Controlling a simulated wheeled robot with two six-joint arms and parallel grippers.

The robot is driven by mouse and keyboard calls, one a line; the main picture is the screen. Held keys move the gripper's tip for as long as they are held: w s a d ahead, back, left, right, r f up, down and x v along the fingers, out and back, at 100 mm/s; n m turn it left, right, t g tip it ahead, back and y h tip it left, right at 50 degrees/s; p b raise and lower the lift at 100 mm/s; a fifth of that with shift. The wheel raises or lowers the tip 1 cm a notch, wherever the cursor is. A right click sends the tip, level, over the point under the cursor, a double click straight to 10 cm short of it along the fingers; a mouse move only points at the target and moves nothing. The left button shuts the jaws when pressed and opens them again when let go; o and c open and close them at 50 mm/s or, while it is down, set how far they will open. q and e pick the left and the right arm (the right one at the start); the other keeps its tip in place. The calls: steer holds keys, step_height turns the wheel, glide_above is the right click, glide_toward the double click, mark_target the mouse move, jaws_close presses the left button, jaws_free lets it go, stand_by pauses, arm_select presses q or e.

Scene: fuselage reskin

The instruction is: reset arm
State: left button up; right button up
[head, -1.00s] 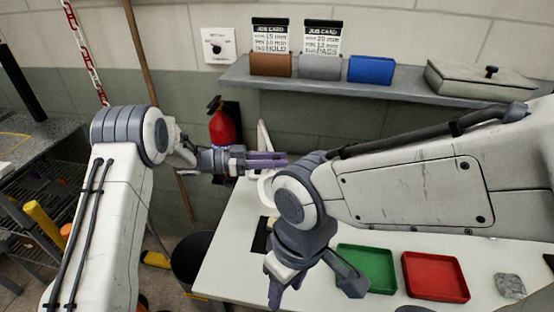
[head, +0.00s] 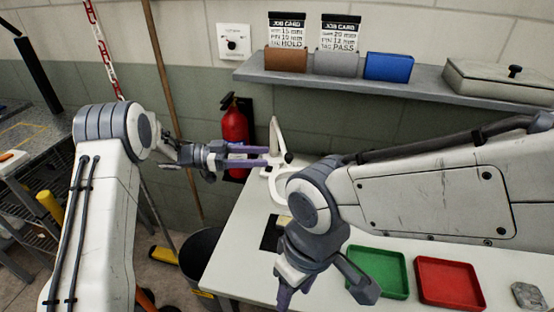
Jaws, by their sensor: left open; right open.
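My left arm comes in from the left. Its gripper (head: 258,156) points right in front of the wall, beside a white stand-like object (head: 275,165) at the table's far left corner. The two purple fingers are apart and nothing shows between them. My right arm reaches in from the right across the table. Its gripper (head: 322,295) points down over the table's front left part, with its fingers spread and nothing seen between them.
A red tray (head: 448,283) and a grey block (head: 529,297) lie on the white table (head: 235,245). A shelf (head: 420,82) holds brown, grey and blue bins (head: 388,66) and a lidded box (head: 500,82). A fire extinguisher (head: 235,128) hangs behind my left gripper. A black bin (head: 200,250) stands left of the table.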

arm_select(q)
steer(key=shift+w+a, duration=0.1)
steer(key=shift+a, duration=1.15)
steer(key=w+d+r+n+t+y, duration=0.6)
steer(key=d+r+t+y, duration=0.15)
steer(key=t, duration=0.35)
steer(key=s+a+f+n+g+y, duration=0.1)
steer(key=s+a+f+g+y, duration=0.1)
steer(key=s, duration=1.1)
steer(key=s+a+f+n+g+y, duration=0.2)
steer(key=s+a+f+g+y, duration=0.1)
steer(key=s, duration=1.1)
steer(key=s+a+f+n+g+y+p, duration=0.1)
steer(key=s+a+g+y, duration=0.3)
steer(key=s, duration=0.9)
steer(key=shift+s+f+n+g, duration=0.3)
steer(key=shift+f+n+g, duration=0.1)
steer(key=shift+f, duration=0.4)
